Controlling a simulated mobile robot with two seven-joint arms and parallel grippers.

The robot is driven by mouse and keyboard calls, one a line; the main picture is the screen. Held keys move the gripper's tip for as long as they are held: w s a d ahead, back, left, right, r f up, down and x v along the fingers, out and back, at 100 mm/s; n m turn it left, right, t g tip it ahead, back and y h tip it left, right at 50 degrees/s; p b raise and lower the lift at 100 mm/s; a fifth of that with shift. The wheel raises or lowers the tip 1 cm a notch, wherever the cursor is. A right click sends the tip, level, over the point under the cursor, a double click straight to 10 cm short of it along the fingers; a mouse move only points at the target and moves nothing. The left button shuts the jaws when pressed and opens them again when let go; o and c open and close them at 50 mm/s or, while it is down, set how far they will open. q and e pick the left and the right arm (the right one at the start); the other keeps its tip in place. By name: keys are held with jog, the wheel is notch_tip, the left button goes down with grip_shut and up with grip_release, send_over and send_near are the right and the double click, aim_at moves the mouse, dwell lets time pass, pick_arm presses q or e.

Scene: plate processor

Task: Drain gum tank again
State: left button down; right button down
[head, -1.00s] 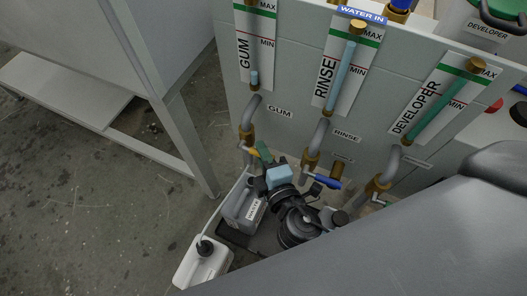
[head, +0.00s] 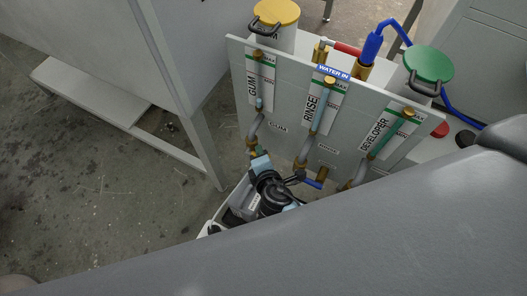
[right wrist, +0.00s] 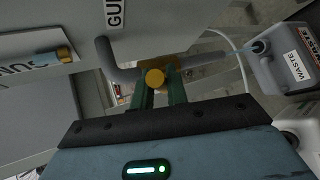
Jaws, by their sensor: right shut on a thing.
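The grey panel carries a GUM gauge (head: 259,80), whose light-blue column is short, below the MIN mark. The gum pipe (head: 252,126) leads down to a brass valve, which shows in the right wrist view with its round yellow end (right wrist: 155,78). My right gripper (right wrist: 160,95) has its green fingers shut at this valve, apparently on its handle; the grip itself is partly hidden. In the head view my right gripper (head: 259,164) covers the valve. A grey WASTE jug (right wrist: 285,74) stands beyond the pipe's outlet, with a thin pale-blue streak between them. My left gripper is not in view.
The yellow-lidded tank (head: 276,13) and green-lidded tank (head: 429,63) stand behind the panel. RINSE gauge (head: 321,106) and DEVELOPER gauge (head: 390,134) are beside the GUM gauge. A white container (right wrist: 302,137) is near the jug. Open floor (head: 95,190) lies left.

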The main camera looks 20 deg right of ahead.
jog(key=shift+w+r+g+p, duration=0.1)
jog(key=shift+r+g+p, duration=0.2)
jog(key=shift+p, duration=0.35)
jog(key=shift+a+n+p, duration=0.15)
jog(key=shift+n+p, duration=0.15)
jog(key=shift+p, duration=0.25)
jog(key=c, duration=1.4)
grip_release()
